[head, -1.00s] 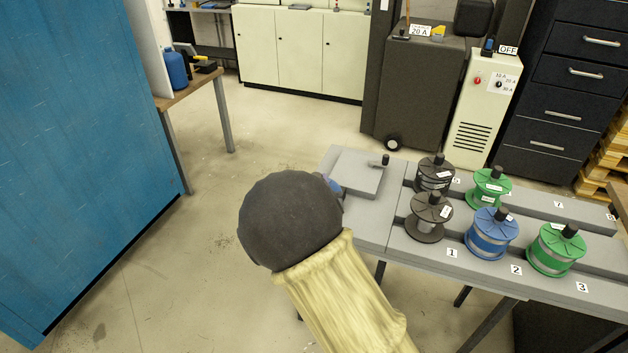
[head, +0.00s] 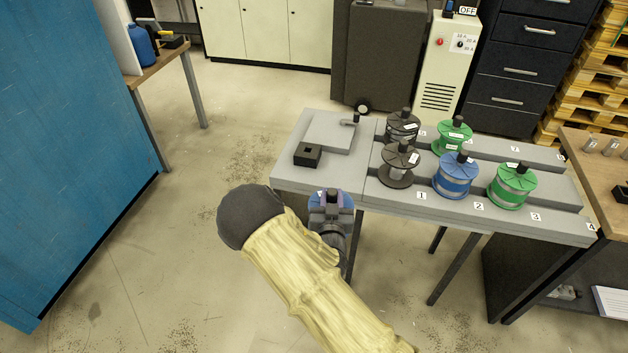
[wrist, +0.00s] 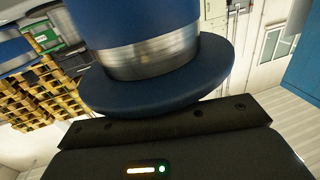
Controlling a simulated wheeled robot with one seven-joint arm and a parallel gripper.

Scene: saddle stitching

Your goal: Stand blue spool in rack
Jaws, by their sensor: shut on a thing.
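My gripper (head: 332,200) is shut on a blue spool (head: 317,199), just off the front left edge of the grey rack table. Most of this spool is hidden by the gripper in the head view. The wrist view shows the spool's blue flange (wrist: 160,92) and silver winding close up. The grey rack (head: 550,226) has two rows with number labels. In the front row, a dark spool (head: 397,170) stands at 1, another blue spool (head: 455,176) at 2 and a green spool (head: 511,187) at 3. The place by label 4 looks empty.
In the back row stand a dark spool (head: 402,127) and a green spool (head: 453,136); the stretch by label 7 looks empty. A black block (head: 307,155) and a raised grey plate (head: 330,131) are at the table's left. A wooden bench (head: 597,165) borders the right.

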